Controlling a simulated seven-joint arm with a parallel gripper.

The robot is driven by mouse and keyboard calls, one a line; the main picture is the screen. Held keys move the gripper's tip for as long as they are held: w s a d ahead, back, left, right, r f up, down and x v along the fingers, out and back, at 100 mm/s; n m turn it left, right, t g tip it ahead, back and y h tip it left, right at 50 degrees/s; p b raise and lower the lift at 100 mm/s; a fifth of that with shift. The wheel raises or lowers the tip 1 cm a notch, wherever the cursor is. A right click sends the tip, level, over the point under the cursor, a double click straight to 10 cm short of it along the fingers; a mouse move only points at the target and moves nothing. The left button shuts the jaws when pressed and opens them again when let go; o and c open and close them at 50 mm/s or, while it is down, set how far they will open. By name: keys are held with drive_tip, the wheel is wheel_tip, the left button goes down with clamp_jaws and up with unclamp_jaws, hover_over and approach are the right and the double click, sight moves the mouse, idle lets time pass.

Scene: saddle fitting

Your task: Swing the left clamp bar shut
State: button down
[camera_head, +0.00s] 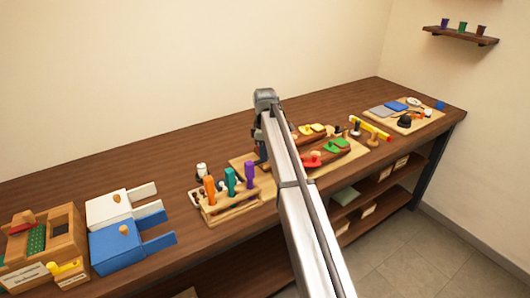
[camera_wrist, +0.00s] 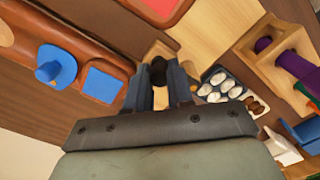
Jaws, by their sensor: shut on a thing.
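My gripper (camera_head: 262,150) points down at the left part of the light wooden board (camera_head: 242,166), partly hidden by my own arm. In the wrist view, my gripper (camera_wrist: 159,78) is shut on a small black knob (camera_wrist: 158,68) between its fingertips. I cannot make out the left clamp bar itself or how far it is swung; the fingers and arm cover the area. A brown block (camera_wrist: 95,50) with a blue peg (camera_wrist: 56,66) and a blue square (camera_wrist: 102,85) lies beside the fingers. Other brown blocks carry green (camera_head: 338,146) and red (camera_head: 312,161) pieces.
A wooden rack with orange (camera_head: 209,190), teal and purple handles (camera_head: 250,175) stands left of the board. A tray of white pieces (camera_wrist: 220,85) is near the fingers. Blue and white boxes (camera_head: 117,250) stand far left. A yellow bar (camera_head: 370,128) is right.

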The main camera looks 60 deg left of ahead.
drive_tip(key=shift+a, duration=0.1)
drive_tip(key=c, duration=1)
unclamp_jaws()
drive_tip(key=shift+r, duration=0.1)
wheel_tip(320, 180, up, 14)
drive_tip(key=shift+f, duration=0.2)
